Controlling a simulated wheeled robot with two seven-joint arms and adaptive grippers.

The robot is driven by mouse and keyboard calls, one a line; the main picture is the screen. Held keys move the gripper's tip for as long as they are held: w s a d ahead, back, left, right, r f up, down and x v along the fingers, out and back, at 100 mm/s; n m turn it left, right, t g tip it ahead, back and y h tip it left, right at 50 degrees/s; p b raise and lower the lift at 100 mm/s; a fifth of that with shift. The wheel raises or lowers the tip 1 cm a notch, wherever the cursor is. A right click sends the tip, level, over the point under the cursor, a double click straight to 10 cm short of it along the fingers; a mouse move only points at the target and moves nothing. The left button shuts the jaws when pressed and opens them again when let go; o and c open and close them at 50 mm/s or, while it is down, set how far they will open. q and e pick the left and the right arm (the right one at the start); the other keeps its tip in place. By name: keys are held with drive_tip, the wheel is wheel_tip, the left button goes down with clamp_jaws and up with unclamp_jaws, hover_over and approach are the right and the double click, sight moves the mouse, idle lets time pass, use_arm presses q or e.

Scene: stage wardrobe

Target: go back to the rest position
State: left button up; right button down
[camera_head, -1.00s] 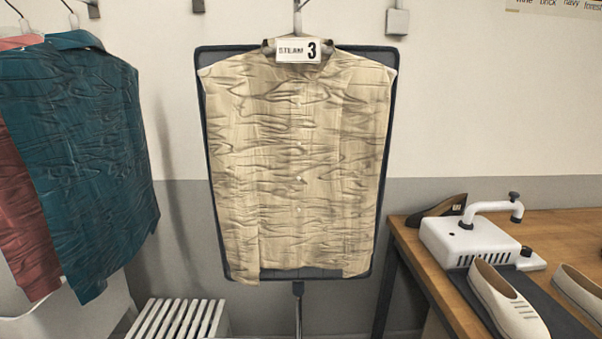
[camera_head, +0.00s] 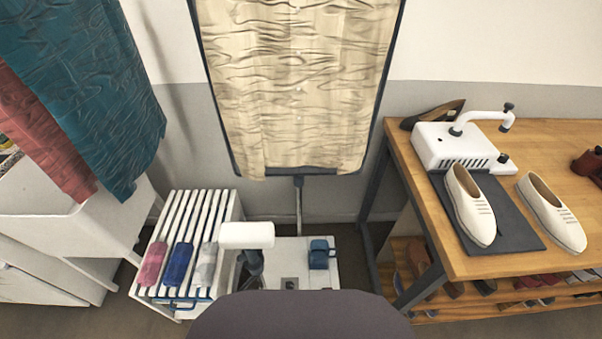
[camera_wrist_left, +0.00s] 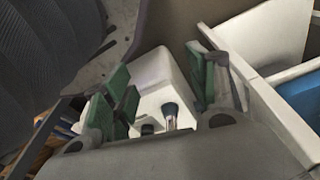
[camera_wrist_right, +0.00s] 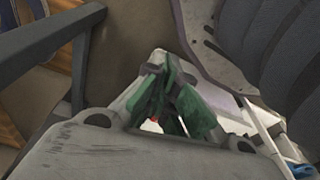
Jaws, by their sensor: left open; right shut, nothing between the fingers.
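My left gripper (camera_wrist_left: 165,95) shows in the left wrist view with its green-padded fingers spread apart. A white box-like thing with small dark-tipped cylinders lies beyond its fingers, and nothing is held. My right gripper (camera_wrist_right: 165,108) shows in the right wrist view with its green-padded fingers together and nothing visible between them. Neither gripper shows in the head view, where only a dark rounded part of my own body stands at the bottom middle.
A wooden bench (camera_head: 415,210) with white shoes (camera_head: 470,205) and a white machine (camera_head: 450,147) stands right. A blue item (camera_head: 320,253) sits on a white surface.

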use_arm(q)
drive_tip(key=s+a+r+p, duration=0.1)
drive_tip(key=s+a+p, duration=0.1)
drive_tip(key=s+p, duration=0.5)
drive_tip(key=s+a+r+p, duration=0.1)
drive_tip(key=s+a+p, duration=0.2)
drive_tip(key=s+p, duration=0.5)
drive_tip(key=shift+s+a+r+g+y, duration=0.3)
drive_tip(key=shift+s+r+g, duration=0.1)
drive_tip(key=shift+s, duration=0.4)
use_arm(e)
drive_tip(key=s+d+r, duration=0.1)
drive_tip(key=s+d, duration=0.1)
drive_tip(key=s, duration=0.6)
drive_tip(key=s+d+r, duration=0.1)
drive_tip(key=s+d, duration=0.2)
drive_tip(key=s, duration=0.5)
drive_tip(key=shift+s+d+r+g+h, duration=0.25)
drive_tip(key=shift+s+r+g+h, duration=0.05)
drive_tip(key=shift+r+g, duration=0.1)
drive_tip(key=shift+w, duration=0.1)
